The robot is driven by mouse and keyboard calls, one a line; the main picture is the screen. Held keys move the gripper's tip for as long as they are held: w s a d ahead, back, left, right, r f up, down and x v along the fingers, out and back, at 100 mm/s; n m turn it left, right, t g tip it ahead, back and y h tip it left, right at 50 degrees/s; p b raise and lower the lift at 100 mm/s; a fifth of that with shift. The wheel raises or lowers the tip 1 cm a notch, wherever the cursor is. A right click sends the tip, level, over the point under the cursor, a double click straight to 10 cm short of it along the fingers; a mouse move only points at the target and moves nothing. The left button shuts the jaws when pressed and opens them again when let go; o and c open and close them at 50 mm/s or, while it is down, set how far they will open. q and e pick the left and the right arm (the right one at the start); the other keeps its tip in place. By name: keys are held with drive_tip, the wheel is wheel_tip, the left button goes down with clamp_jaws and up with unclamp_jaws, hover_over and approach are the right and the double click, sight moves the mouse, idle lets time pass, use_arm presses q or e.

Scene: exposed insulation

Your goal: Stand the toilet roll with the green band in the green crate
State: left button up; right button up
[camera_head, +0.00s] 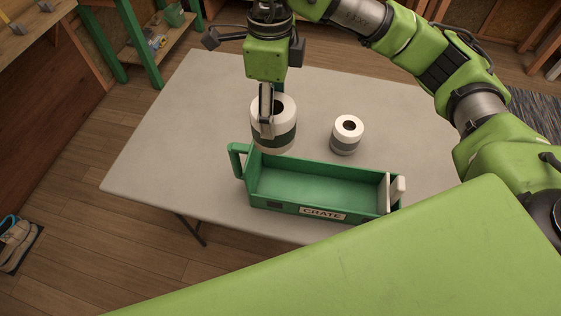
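The large white toilet roll with a dark green band (287,134) stands upright just behind the green crate's left part. My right gripper (268,112) points down at this roll from above, with one finger in front of its near left side. The roll hides most of the other finger, so I cannot tell whether the gripper is closed on it, nor whether the roll touches the table. The green crate (315,186), labelled CRATE, is empty and sits on the table's near side. It has a green handle at its left end and a whitish one at its right. My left gripper is out of view.
A smaller white roll with a grey band (346,144) stands upright behind the crate's right half. The grey table (165,150) is bare on the left and at the back. Shoes (15,240) lie on the floor at far left. A wooden shelf (160,48) stands at back left.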

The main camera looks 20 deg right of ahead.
wheel_tip(320, 180, down, 24)
drive_tip(key=p, duration=0.5)
drive_tip(key=shift+r, duration=0.25)
drive_tip(key=shift+f, duration=0.1)
drive_tip(key=shift+f, duration=0.15)
drive_tip(key=o, duration=1.2)
wheel_tip(320, 180, up, 12)
drive_tip(key=b, duration=0.3)
drive_tip(key=shift+r+b, duration=0.25)
drive_tip(key=shift+b, duration=0.05)
